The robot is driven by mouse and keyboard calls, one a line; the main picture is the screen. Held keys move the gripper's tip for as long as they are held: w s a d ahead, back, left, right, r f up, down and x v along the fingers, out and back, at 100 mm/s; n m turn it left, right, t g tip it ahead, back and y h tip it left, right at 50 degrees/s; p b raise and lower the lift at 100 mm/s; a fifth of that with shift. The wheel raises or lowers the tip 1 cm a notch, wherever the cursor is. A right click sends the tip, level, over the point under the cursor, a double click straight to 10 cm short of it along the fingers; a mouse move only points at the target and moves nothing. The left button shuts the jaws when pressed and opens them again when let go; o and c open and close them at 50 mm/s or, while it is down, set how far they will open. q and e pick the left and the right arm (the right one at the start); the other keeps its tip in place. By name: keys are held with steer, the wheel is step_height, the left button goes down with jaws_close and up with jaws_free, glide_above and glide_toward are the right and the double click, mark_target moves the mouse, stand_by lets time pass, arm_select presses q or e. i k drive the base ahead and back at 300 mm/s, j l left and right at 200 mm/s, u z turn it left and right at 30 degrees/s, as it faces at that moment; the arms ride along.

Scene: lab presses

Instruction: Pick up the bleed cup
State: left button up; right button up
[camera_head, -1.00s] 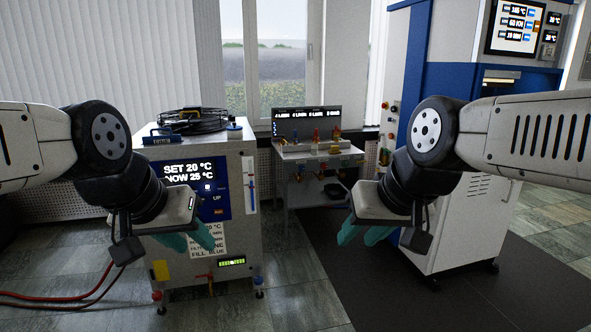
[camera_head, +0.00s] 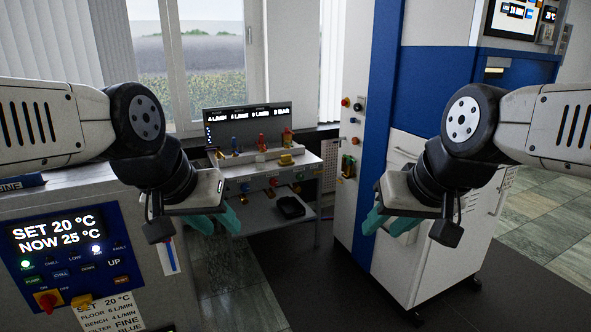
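A small black open container (camera_head: 290,206) sits on the lower shelf of the bench rack in the middle. I cannot tell for sure whether it is the bleed cup. My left gripper (camera_head: 215,221) is in front of the rack's left side, its teal fingers apart and empty. My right gripper (camera_head: 386,222) is in front of the white and blue cabinet, its teal fingers apart and empty. Both are well short of the container.
The bench rack (camera_head: 311,161) carries coloured valves and a dark display (camera_head: 247,122). A chiller unit (camera_head: 70,247) stands close at left. The tall press cabinet (camera_head: 388,90) stands at right. Dark floor mat (camera_head: 310,290) lies open between them.

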mark_target(260, 160)
steer(key=i+u, duration=0.1)
steer(key=i, duration=0.45)
steer(key=i+l+u, duration=0.15)
steer(key=i, duration=0.35)
steer(key=i+l+u, duration=0.1)
steer(key=i, duration=0.45)
steer(key=i+l+u, duration=0.15)
steer(key=i, duration=0.35)
steer(key=i+l+u, duration=0.45)
steer(key=i, duration=0.15)
steer(key=i+l+u, duration=0.45)
steer(key=i+l, duration=0.1)
steer(key=l, duration=0.05)
